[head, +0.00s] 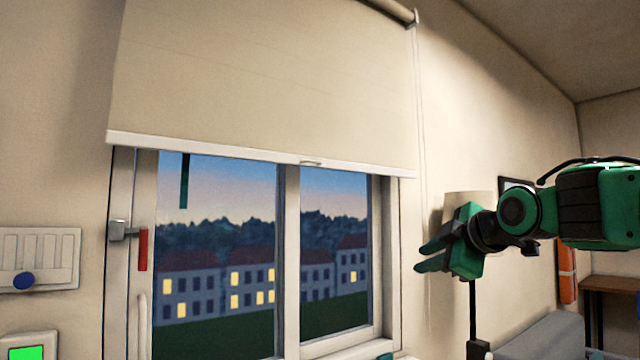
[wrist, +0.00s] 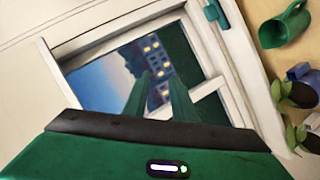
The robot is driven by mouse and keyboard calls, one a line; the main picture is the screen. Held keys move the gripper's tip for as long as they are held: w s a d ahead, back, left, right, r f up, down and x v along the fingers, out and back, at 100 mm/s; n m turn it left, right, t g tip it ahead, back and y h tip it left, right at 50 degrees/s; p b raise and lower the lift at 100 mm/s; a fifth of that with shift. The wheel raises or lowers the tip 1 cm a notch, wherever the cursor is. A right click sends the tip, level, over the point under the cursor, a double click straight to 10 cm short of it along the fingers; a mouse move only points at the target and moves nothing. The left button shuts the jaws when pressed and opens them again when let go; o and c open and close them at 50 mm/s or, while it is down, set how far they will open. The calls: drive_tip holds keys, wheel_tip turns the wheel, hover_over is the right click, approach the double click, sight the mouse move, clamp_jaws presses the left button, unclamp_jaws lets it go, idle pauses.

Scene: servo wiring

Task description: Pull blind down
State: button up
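The beige roller blind (head: 265,80) hangs over the upper part of the window in the head view. Its white bottom bar (head: 230,148) has a small pull tab (head: 311,162) near the middle. A thin cord (head: 419,110) hangs from the roller's right end. My green gripper (head: 424,257) is right of the window, lower than the bar, pointing left. Its fingertips overlap the cord's line in the picture; I cannot tell whether they touch it. In the wrist view the two fingers (wrist: 157,92) stand apart with nothing between them. The pull tab cannot be made out there.
The window (head: 215,260) has a grey latch with a red handle (head: 143,248) at left. A lamp (head: 467,205) stands behind my gripper. The wrist view shows a green jug (wrist: 285,27) and potted plants (wrist: 298,93) at right. Space before the glass looks clear.

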drive_tip(key=a+r+n+t+y, duration=0.2)
drive_tip(key=a+r+n+y, duration=0.3)
drive_tip(key=a+r, duration=0.6)
drive_tip(key=n+y, duration=0.3)
drive_tip(key=n, duration=0.2)
approach(317, 162)
drive_tip(key=shift+h, duration=0.4)
drive_tip(key=x, duration=0.8)
drive_tip(key=shift+w+a+r, duration=0.1)
drive_tip(key=shift+a+r, duration=0.05)
drive_tip(key=shift+a, duration=0.15)
drive_tip(key=shift+c, duration=0.3)
clamp_jaws()
